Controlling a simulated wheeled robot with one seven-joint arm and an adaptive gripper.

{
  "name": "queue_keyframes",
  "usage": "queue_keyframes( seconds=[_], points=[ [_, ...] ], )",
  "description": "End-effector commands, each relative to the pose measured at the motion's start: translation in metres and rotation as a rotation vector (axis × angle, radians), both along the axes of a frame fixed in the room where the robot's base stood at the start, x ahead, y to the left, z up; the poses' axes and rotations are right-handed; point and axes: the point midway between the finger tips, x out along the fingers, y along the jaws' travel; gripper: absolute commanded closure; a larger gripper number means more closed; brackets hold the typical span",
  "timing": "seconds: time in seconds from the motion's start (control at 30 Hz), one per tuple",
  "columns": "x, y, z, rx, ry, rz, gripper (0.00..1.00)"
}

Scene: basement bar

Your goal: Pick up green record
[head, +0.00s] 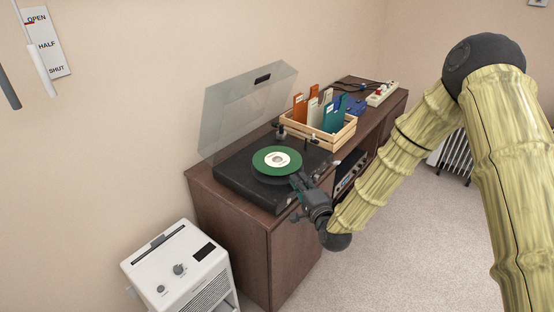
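A green record (265,159) with a pale centre label lies flat, or nearly flat, over the dark platter of a black turntable (240,183) whose clear lid stands raised. My gripper (298,181) is at the record's right-hand lower edge, with its fingers pointing toward it. The fingertips are dark and small against the turntable. I cannot tell whether they are open or closed on the record's edge. My arm reaches in from the right.
The turntable stands on a brown wooden cabinet (229,219). A wooden crate (318,138) with upright coloured sleeves stands behind it, close to a power strip (382,93). A white appliance (182,268) stands in front at left.

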Motion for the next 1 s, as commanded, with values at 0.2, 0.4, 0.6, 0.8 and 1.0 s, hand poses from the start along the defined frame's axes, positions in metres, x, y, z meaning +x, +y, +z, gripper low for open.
queue_keyframes(
  seconds=[0.2, 0.4, 0.6, 0.8, 1.0],
  points=[
    [0.02, 0.015, 0.003, -0.002, -0.001, 0.001, 0.92],
    [0.038, 0.022, 0.001, -0.001, 0.001, 0.0, 0.92],
    [0.042, 0.024, 0.0, 0.0, 0.001, -0.001, 0.92],
    [0.042, 0.024, 0.001, -0.001, 0.001, 0.0, 1.0],
    [0.042, 0.024, 0.0, -0.001, 0.001, 0.0, 1.0]
  ],
)
